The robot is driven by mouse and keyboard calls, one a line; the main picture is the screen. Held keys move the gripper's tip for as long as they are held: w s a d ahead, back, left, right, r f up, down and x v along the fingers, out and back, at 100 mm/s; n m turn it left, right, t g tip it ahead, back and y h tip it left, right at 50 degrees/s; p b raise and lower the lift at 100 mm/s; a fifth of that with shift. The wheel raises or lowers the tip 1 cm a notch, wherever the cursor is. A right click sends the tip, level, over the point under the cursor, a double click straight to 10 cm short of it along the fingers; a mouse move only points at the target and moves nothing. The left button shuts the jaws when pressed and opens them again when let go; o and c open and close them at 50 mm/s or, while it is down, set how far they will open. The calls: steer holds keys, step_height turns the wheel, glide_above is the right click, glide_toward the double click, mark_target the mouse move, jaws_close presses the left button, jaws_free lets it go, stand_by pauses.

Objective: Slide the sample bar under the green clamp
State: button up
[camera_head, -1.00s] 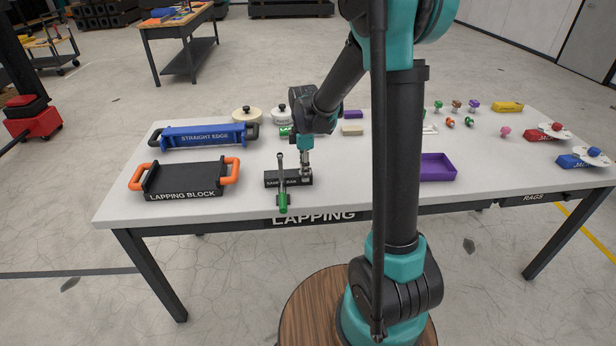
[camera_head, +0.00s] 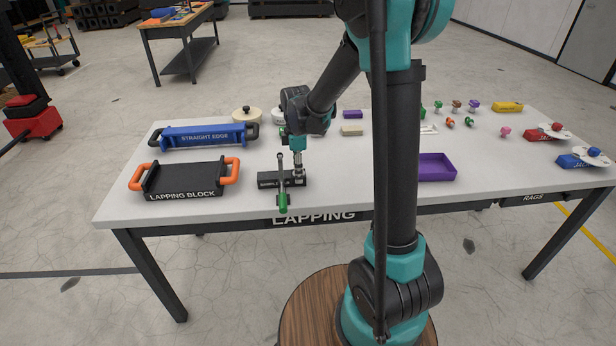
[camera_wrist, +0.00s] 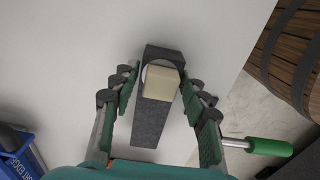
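The dark sample bar (camera_head: 268,182) lies on the white table, right of the lapping block. In the wrist view the bar (camera_wrist: 152,122) runs lengthwise between my fingers, with a pale block (camera_wrist: 160,84) on its far end. My gripper (camera_head: 298,171) points down at the bar's right end. The green clamp handle (camera_head: 283,203) sticks out toward the table's front edge, at the bar's middle. It also shows at right in the wrist view (camera_wrist: 268,147). The clamp's pressing tip is unclear.
The lapping block (camera_head: 184,180) with orange handles stands to the left, the blue straight edge (camera_head: 205,137) behind it. A purple tray (camera_head: 437,168) stands to the right, partly behind my arm. Table surface is clear between the lapping block and the bar.

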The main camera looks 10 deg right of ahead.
steer(key=shift+o, duration=0.3)
steer(key=shift+r, duration=3)
step_height(320, 180, up, 12)
steer(key=s+d+f+m+t, duration=0.2)
steer(key=s+d+f+m, duration=0.4)
steer(key=s+f+m, duration=0.3)
steer(key=s+d+f+m+t, duration=0.2)
steer(key=s+d+f+m, duration=0.5)
steer(key=s+f+m, duration=0.2)
steer(key=shift+s+d+f, duration=0.25)
steer(key=shift+s+d, duration=0.05)
steer(key=shift+s, duration=0.95)
